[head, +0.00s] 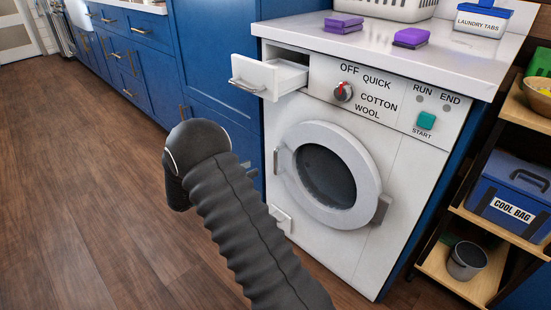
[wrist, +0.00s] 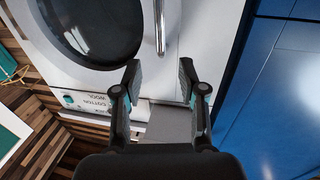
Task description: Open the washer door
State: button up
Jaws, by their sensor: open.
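The white washer (head: 400,150) stands under a counter. Its round door (head: 372,165), with a dark glass, looks shut. A metal door handle (head: 277,160) is on the door's left side and a hinge (head: 381,209) on its right. In the wrist view the door (wrist: 140,45) is at the upper left and its upright handle (wrist: 160,28) at the top centre. My gripper (wrist: 160,78) is open and empty, and the handle lies beyond the gap between its fingertips, apart from them. In the head view my dark arm shows, but the fingers do not.
The detergent drawer (head: 272,77) is pulled out at the washer's upper left. A small flap (head: 281,218) sits low on the front. Blue cabinets (head: 215,60) stand left. A shelf with a cool bag (head: 508,195) stands right. The wooden floor (head: 80,200) at left is clear.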

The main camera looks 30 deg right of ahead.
send_over(276, 171)
jog(key=shift+w+d+p, duration=0.15)
jog(key=shift+w+p, duration=0.15)
jog(key=shift+w, duration=0.1)
grip_shut()
